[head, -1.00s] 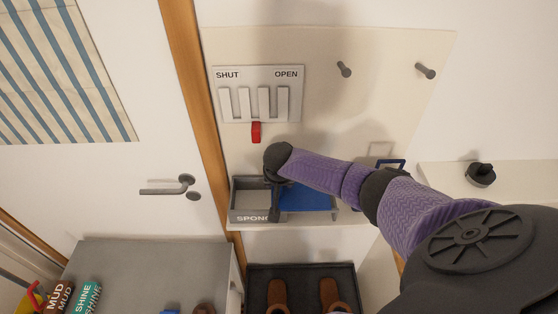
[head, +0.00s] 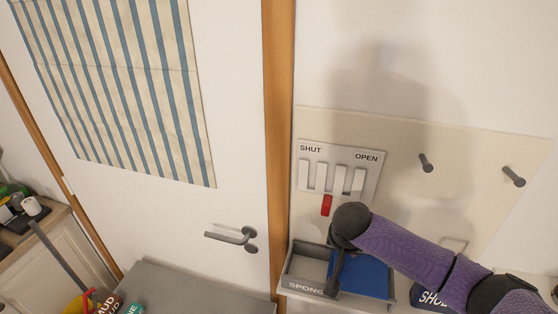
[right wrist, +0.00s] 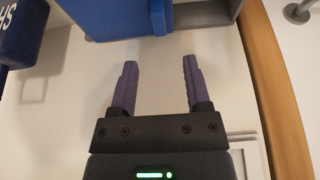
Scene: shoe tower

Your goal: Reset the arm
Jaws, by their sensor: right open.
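My right gripper is open and empty in the right wrist view (right wrist: 156,88), with its two purple fingers apart. In the head view my right arm reaches in from the right, and its dark wrist is in front of the tray labelled SPONGE (head: 303,285). A blue block (head: 372,275) is in or just behind that tray, partly hidden by my arm. In the right wrist view a blue body (right wrist: 120,22) lies beyond the fingertips, apart from them. My left gripper is not in view.
A SHUT/OPEN panel (head: 357,157) with several white slots and a red tab (head: 326,205) is above the tray. Two pegs (head: 426,163) stick out at the right. A door handle (head: 232,236) is left of the wooden frame (head: 278,120). A grey surface (head: 180,290) stands below.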

